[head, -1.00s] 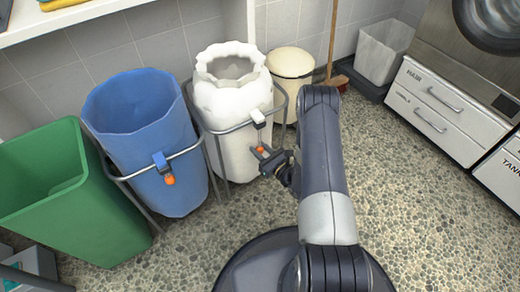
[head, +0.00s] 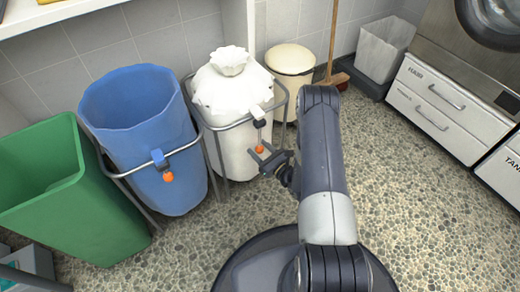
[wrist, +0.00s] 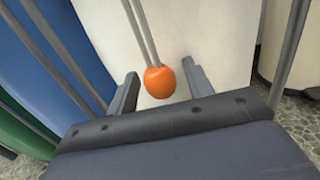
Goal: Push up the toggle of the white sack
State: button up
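The white sack (head: 232,95) hangs in a metal frame stand, its mouth gathered into a puckered knot at the top. Its toggle (head: 257,112) is a pale piece at the front rim, with cords running down to an orange ball (head: 259,149). In the wrist view the orange ball (wrist: 160,82) hangs on two cords between my fingers. My gripper (wrist: 160,88) is open around the ball, with a small gap on each side. In the head view my gripper (head: 263,157) is at the ball, below the toggle. The toggle is out of the wrist view.
A blue sack (head: 150,130) with its own toggle and orange ball stands left, its mouth open. A green bin (head: 65,190) is further left. A cream bin (head: 291,62) and broom (head: 335,78) stand behind right. The pebbled floor at right is clear.

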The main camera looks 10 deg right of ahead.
jog(key=p+v, duration=0.3)
jog(key=v, duration=0.7)
jog(key=shift+s+d, duration=0.15)
jog(key=shift+s, duration=0.2)
jog(key=shift+w, duration=0.1)
jog(key=x, duration=0.3)
jog(key=b+x, duration=0.1)
jog(key=x, duration=0.3)
jog(key=r+b+x, duration=0.1)
jog(key=x, duration=0.2)
jog(key=shift+w+a, duration=0.2)
jog(key=shift+w, duration=0.15)
jog(key=shift+r, duration=0.15)
